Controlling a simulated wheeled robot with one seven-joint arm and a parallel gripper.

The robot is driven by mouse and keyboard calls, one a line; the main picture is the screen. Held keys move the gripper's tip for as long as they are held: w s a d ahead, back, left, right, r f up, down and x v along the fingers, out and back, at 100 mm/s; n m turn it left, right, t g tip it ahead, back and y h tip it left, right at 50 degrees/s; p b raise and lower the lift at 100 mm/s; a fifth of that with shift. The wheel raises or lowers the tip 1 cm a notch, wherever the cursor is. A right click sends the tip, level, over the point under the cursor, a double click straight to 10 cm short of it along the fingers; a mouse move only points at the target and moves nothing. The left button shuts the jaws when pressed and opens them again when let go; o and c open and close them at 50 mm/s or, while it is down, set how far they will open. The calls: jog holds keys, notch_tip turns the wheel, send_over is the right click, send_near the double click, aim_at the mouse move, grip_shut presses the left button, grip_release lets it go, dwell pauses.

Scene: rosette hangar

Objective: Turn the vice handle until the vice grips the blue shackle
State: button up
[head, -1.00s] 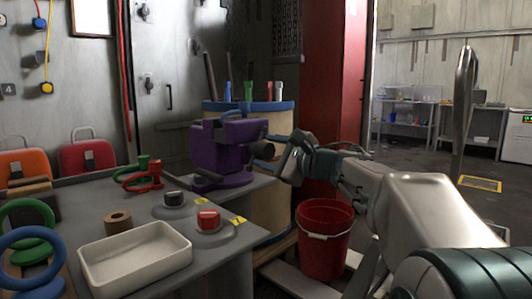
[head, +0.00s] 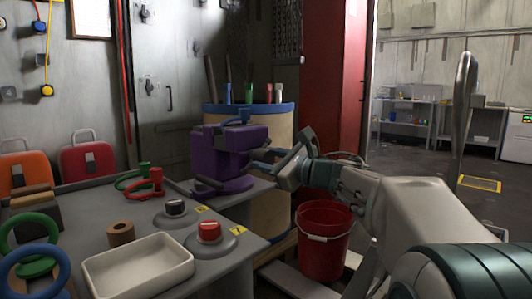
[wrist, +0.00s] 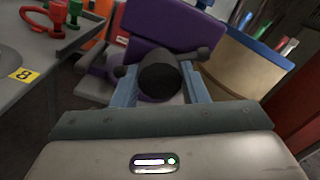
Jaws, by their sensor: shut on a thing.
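The purple vice (head: 220,160) stands on the right rear corner of the grey bench. A small blue piece, probably the shackle (head: 238,118), shows at the top of its jaws. I cannot tell whether the jaws touch it. The vice handle (wrist: 158,78) is a dark round hub with a knobbed crossbar in the wrist view, facing my gripper. My gripper (head: 264,162) reaches in from the right. In the wrist view its two blue-grey fingers (wrist: 160,88) are on either side of the hub, shut on the handle. The vice jaws are hidden in the wrist view.
A white tray (head: 138,268), a red button (head: 209,232) and a black-topped button (head: 176,208) are on the bench. Red and green shackles (head: 147,180) lie behind them. A blue-rimmed barrel (head: 282,165) stands behind the vice. A red bucket (head: 323,240) is below my arm.

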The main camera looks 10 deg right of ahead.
jog(key=m+p, duration=0.1)
jog(key=m, duration=0.1)
jog(key=m+p, duration=0.1)
jog(key=m, duration=0.1)
jog(key=m+p, duration=0.1)
jog(key=m, duration=0.1)
jog(key=shift+r, duration=0.25)
jog(key=m+p, duration=0.2)
jog(key=shift+w+a+m, duration=0.1)
jog(key=shift+m, duration=0.3)
jog(key=shift+f+m+p, duration=0.25)
jog(key=shift+m+p, duration=0.05)
jog(key=shift+m, duration=0.4)
